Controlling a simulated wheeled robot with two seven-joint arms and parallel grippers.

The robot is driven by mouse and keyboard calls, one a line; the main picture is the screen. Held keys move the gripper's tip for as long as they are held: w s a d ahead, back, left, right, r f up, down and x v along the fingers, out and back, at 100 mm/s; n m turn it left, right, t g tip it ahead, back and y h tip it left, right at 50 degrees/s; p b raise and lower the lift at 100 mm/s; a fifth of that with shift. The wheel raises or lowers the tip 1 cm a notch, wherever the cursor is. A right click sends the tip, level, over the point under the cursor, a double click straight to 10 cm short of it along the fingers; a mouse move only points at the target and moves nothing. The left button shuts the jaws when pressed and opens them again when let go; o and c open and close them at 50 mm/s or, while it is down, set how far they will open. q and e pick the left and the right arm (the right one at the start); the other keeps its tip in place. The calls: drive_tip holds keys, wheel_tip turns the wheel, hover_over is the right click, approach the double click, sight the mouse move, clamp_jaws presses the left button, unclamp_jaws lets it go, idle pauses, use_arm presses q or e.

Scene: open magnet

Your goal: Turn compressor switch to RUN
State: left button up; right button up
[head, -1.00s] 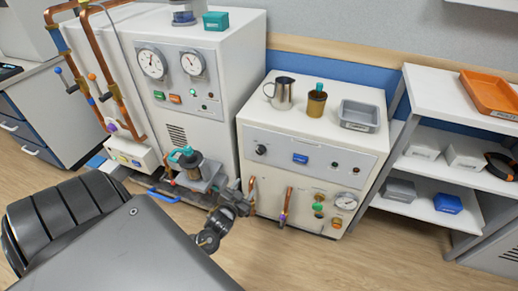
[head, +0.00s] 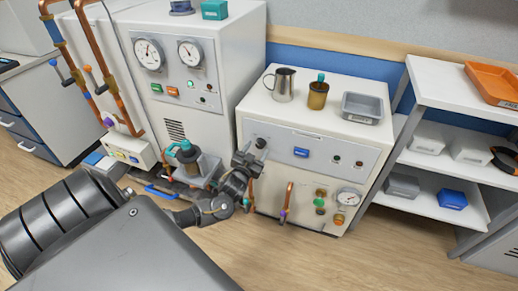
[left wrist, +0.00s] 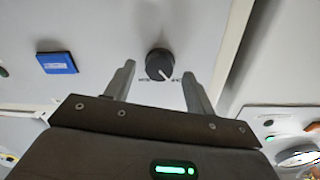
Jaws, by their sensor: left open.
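The compressor switch is a black round knob (head: 261,143) on the upper left of the grey front panel of the low white cabinet. In the left wrist view the knob (left wrist: 160,64) shows between and just beyond my two fingertips, with a white pointer mark towards the lower right. Small labels flank it, too small to read surely. My left gripper (head: 249,160) is open and empty in front of the panel; its fingers (left wrist: 158,82) straddle the knob in the picture, with no clear contact. My right gripper is not in view.
A blue button (head: 301,153) sits right of the knob. A steel jug (head: 283,86), brown cup (head: 318,96) and grey tray (head: 362,107) stand on top. Copper pipes and a gauge (head: 348,197) are below. A tall white cabinet (head: 238,62) stands left, shelves (head: 437,85) right.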

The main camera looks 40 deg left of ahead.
use_arm(q)
drive_tip(key=shift+x, duration=0.95)
drive_tip(key=shift+w, duration=0.25)
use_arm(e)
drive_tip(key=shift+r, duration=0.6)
use_arm(q)
drive_tip(key=shift+c, duration=0.7)
drive_tip(key=c, duration=0.5)
drive_tip(key=shift+d, duration=0.1)
drive_tip(key=c, duration=0.3)
drive_tip(key=shift+c, duration=0.2)
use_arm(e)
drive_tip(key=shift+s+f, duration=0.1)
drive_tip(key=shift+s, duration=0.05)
